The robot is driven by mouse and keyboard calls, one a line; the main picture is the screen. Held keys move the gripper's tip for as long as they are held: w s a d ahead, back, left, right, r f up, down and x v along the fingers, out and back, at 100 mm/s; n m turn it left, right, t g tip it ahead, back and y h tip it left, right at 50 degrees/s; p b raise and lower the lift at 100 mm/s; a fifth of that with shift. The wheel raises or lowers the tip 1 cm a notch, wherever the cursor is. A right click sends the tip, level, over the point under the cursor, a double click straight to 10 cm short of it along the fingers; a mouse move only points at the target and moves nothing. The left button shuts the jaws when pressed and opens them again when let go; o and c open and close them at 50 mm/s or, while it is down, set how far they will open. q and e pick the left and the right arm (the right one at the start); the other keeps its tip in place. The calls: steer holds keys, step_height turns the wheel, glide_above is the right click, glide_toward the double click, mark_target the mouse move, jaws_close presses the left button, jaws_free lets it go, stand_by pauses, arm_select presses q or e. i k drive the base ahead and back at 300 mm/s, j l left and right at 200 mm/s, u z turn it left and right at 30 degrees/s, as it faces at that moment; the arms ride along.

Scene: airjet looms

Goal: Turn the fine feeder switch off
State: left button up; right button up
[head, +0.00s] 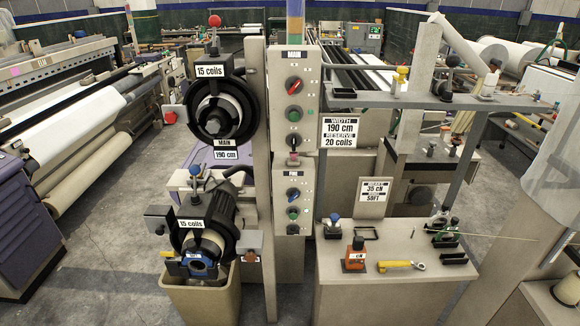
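The switch column has an upper panel labelled MAIN and a lower panel (303,184) whose label appears to read FINE. On the lower panel are a blue knob (293,193), a green round element (293,212) that may be a lamp, and a dark element (293,229) below. Which way the knob points is too small to tell. The lower black feeder (222,217), labelled 15 coils and with a blue ring at its front, stands left of the panel. Neither of my grippers shows, and nothing touches the lower panel.
The MAIN panel carries a red knob (295,86) and a green element (294,115). The larger main feeder (214,117) hangs to its left. A beige bin (208,303) stands below. A grey bench (340,280) at right holds an orange-based object and a yellow-handled tool (400,265).

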mark_target(292, 232)
steer(key=i+l+z, duration=0.15)
steer(key=i, duration=0.35)
steer(key=i+l+z, duration=0.15)
steer(key=i, duration=0.3)
steer(key=i+l+z, duration=0.15)
steer(key=i, duration=0.35)
steer(key=l, duration=0.05)
